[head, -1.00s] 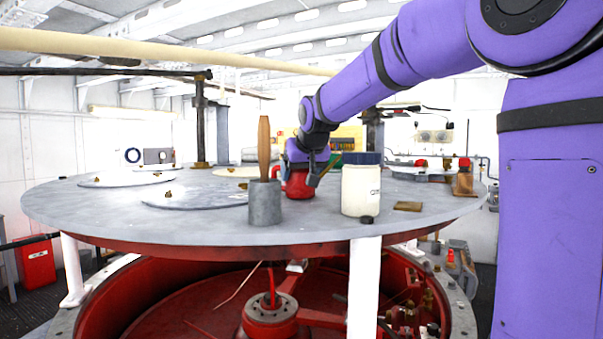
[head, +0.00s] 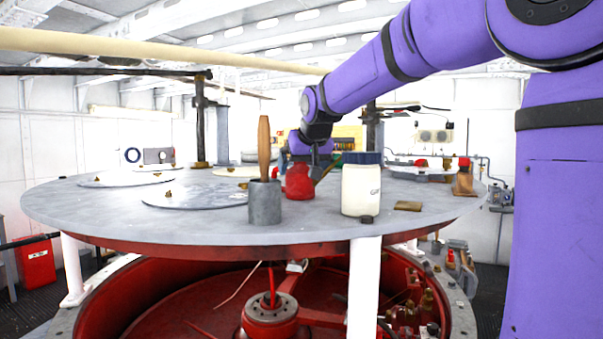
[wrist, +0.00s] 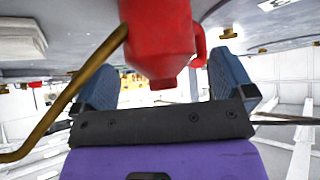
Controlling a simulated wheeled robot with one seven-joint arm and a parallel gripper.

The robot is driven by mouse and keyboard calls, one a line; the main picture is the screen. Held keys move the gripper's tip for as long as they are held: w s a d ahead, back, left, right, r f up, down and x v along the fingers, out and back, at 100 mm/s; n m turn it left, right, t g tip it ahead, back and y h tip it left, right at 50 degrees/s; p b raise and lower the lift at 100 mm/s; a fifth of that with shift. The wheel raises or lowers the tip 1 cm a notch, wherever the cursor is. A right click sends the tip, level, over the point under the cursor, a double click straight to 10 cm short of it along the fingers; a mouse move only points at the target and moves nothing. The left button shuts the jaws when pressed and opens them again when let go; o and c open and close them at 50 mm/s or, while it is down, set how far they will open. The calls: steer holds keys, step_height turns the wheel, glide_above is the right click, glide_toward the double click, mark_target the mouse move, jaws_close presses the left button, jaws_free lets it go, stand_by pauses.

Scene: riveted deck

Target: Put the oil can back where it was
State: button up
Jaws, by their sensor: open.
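The red oil can (head: 299,182) stands upright on the round grey tabletop, behind the grey cylinder and left of the white jar. Its thin brass spout points up to the right. In the wrist view the can (wrist: 160,35) appears upside down, with the spout curving to the left and a handle loop on the right. My gripper (wrist: 165,82) is open, its two blue-grey fingers apart on either side of the can's upper part with gaps visible. In the head view my gripper (head: 310,158) is just behind and above the can, partly hidden by it.
A white jar with a dark blue lid (head: 361,188) stands close to the right of the can. A grey cylinder holding a wooden handle (head: 265,200) stands front left. A small black cap (head: 366,219), a flat brown piece (head: 408,206) and a brown red-topped bottle (head: 464,178) are farther right.

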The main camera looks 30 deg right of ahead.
steer(key=v, duration=0.9)
steer(key=shift+s+r, duration=0.2)
